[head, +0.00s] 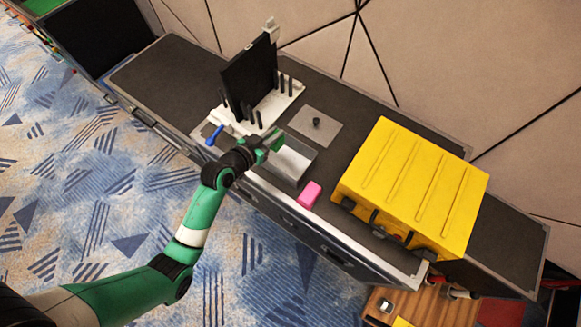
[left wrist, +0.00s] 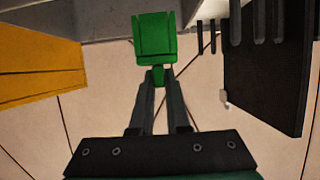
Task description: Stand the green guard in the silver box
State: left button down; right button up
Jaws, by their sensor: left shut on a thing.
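The green guard (head: 269,141) is held at the tip of my left gripper (head: 258,148) in the head view. In the left wrist view the guard (left wrist: 155,42) shows as a green plate with its narrow stem between the two fingertips (left wrist: 158,80); the gripper is shut on it. The silver box (head: 299,152) is an open tray on the dark bench, just right of the guard. The guard overlaps the box's left side in the head view; I cannot tell its height above it. Part of the box is hidden behind gripper and guard. My right gripper is not in view.
A white stand (head: 293,92) with an upright black panel (head: 250,75) and pegs is behind the box. A blue-handled item (head: 214,135) lies left.

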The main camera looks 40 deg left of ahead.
pick_arm(q)
jog(key=shift+d+f, duration=0.15)
jog(key=shift+f, duration=0.3)
jog(key=b, duration=0.4)
send_over(277, 158)
jog(key=shift+f, duration=3.6)
jog(key=shift+w+f, duration=0.1)
jog(key=shift+f, duration=0.05)
jog(key=c, duration=0.9)
grip_release()
jog(key=shift+s+r, duration=0.25)
jog(key=shift+r, duration=0.1)
jog(key=p+v, duration=0.3)
jog(key=v, duration=0.8)
jog(key=shift+s+p, duration=0.25)
jog(key=shift+p, duration=0.1)
